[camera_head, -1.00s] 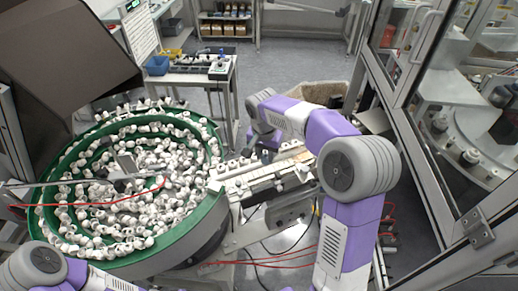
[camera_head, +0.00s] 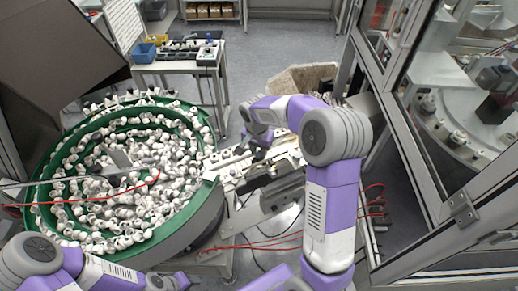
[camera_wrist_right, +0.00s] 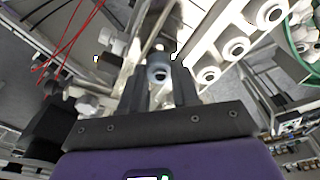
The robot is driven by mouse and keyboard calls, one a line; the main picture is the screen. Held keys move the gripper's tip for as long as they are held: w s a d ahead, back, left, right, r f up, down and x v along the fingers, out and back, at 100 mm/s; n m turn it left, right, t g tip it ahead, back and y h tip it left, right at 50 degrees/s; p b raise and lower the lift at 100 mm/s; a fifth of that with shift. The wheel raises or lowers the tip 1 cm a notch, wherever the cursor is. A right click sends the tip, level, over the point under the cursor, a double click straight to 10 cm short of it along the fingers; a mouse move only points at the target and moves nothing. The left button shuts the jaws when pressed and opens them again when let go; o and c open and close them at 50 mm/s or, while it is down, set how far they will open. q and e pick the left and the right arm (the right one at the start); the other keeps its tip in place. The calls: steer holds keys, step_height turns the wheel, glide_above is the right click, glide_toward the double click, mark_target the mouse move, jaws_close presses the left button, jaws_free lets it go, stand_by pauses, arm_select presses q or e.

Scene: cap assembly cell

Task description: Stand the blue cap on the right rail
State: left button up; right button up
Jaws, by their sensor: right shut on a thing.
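My right gripper (camera_head: 256,148) is over the rail unit beside the bowl. In the right wrist view its fingers (camera_wrist_right: 160,82) are shut on a blue-grey cap, the blue cap (camera_wrist_right: 158,73), with its round open end facing the camera. The rails (camera_head: 235,177) run right from the bowl's edge. In the wrist view one rail carries a row of white caps (camera_wrist_right: 208,75), to the right of the held cap. A bare pale rail strip (camera_wrist_right: 196,48) shows beside that row. I cannot tell whether the held cap touches a rail.
The green-rimmed bowl (camera_head: 205,205) full of white caps stands at left. A framed glass enclosure (camera_head: 405,150) stands close at right. A bench with a blue bin (camera_head: 143,53) is behind. Red cables (camera_head: 265,243) hang below the rails.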

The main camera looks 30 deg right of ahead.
steer(key=shift+f, duration=0.1)
steer(key=shift+f+b, duration=0.3)
steer(key=shift+b, duration=0.1)
steer(key=o, duration=0.7)
steer(key=shift+r, duration=0.1)
steer(key=shift+r, duration=0.1)
steer(key=shift+r+p, duration=0.3)
steer(key=shift+p, duration=0.15)
steer(key=r, duration=0.8)
steer(key=s+a+r, duration=0.1)
steer(key=r, duration=0.3)
steer(key=shift+a, duration=0.1)
steer(key=shift+f, duration=0.15)
